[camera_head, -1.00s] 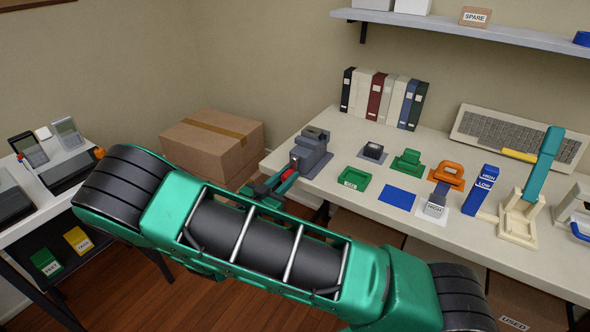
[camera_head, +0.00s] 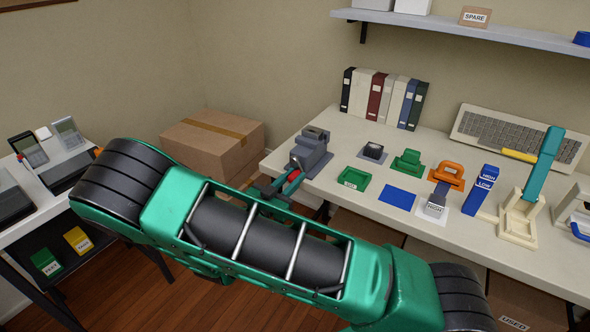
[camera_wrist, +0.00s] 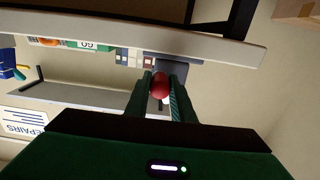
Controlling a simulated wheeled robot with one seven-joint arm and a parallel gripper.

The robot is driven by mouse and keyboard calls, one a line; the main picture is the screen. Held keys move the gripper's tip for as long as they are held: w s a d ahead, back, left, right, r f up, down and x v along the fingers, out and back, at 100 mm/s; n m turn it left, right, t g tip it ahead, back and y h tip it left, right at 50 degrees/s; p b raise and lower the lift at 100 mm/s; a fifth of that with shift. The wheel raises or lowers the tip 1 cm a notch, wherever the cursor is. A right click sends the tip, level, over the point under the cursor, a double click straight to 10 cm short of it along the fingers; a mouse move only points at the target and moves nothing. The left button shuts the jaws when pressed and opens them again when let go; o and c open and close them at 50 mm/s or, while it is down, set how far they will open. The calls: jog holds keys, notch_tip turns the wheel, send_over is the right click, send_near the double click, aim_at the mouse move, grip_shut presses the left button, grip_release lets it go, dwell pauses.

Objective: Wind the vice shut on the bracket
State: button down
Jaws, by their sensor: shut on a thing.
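The grey vice (camera_head: 313,150) stands at the left front corner of the workbench; part of its grey body shows in the wrist view (camera_wrist: 175,68). A red handle knob (camera_head: 293,174) is at its front, and the knob shows as a red ball in the wrist view (camera_wrist: 160,86). My gripper (camera_head: 284,185) reaches the knob from the front, just off the bench edge. In the wrist view its two fingers (camera_wrist: 161,80) are shut on either side of the knob. I cannot make out the bracket or the gap between the vice jaws.
The workbench (camera_head: 340,205) holds a green tray (camera_head: 355,178), a blue mat (camera_head: 397,196), an orange clamp-like piece (camera_head: 448,173) and blue blocks to the right of the vice. A cardboard box (camera_head: 212,142) stands behind my arm. A side table with handhelds is at the left.

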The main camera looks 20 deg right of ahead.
jog(key=shift+s+d+r, duration=0.25)
jog(key=shift+s+r, duration=0.05)
jog(key=shift+r, duration=0.2)
jog(key=shift+s+d+r, duration=0.25)
jog(key=shift+s+r, duration=0.05)
jog(key=shift+r, duration=0.2)
jog(key=shift+s+d+r, duration=0.1)
jog(key=shift+r, duration=0.35)
jog(key=c, duration=1.7)
grip_release()
jog(key=shift+r, duration=0.1)
jog(key=shift+s, duration=0.15)
jog(key=shift+v, duration=3.5)
